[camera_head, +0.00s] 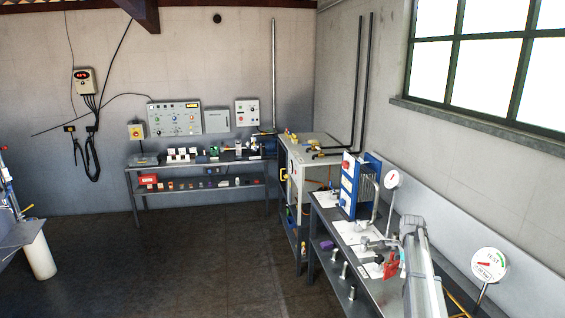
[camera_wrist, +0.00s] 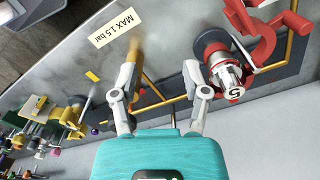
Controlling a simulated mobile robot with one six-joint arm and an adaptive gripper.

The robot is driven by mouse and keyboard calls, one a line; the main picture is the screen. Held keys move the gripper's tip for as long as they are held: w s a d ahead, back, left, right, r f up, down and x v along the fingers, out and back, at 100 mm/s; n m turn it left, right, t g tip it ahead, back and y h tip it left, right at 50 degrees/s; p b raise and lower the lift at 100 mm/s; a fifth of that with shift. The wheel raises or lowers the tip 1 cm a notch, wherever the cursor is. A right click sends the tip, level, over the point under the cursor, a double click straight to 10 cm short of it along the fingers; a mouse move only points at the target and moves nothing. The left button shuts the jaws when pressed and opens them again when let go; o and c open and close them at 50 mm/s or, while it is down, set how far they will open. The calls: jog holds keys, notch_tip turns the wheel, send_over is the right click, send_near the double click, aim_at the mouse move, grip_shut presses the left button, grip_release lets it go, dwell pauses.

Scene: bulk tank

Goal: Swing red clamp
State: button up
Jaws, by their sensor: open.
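The red clamp (camera_wrist: 262,32) is at the upper right of the wrist view, with curved red arms beside a silver cylinder (camera_wrist: 228,78) marked 5. In the head view, a red part that looks like the same clamp (camera_head: 391,265) is on the right bench, just left of my arm. My gripper (camera_wrist: 160,66) is open in the wrist view, its two fingers spread with nothing held between them. The clamp lies right of and beyond the right finger, apart from it. In the head view my fingertips cannot be made out.
The bench (camera_head: 340,262) holds a blue plate unit (camera_head: 350,188) and dial gauges, one marked TEST (camera_head: 489,265). Several small knobs are at left. The floor left of the bench is clear.

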jog(key=s+a+f+n+b, duration=0.4)
jog(key=s+a+n, duration=0.6)
jog(key=s+a, duration=0.3)
jog(key=s+a+f+n+b, duration=0.4)
jog(key=s+a+n, duration=0.7)
jog(key=s+a, duration=0.3)
jog(key=shift+s+f+b, duration=0.4)
jog(key=shift+s+f, duration=0.15)
jog(key=shift+s, duration=0.25)
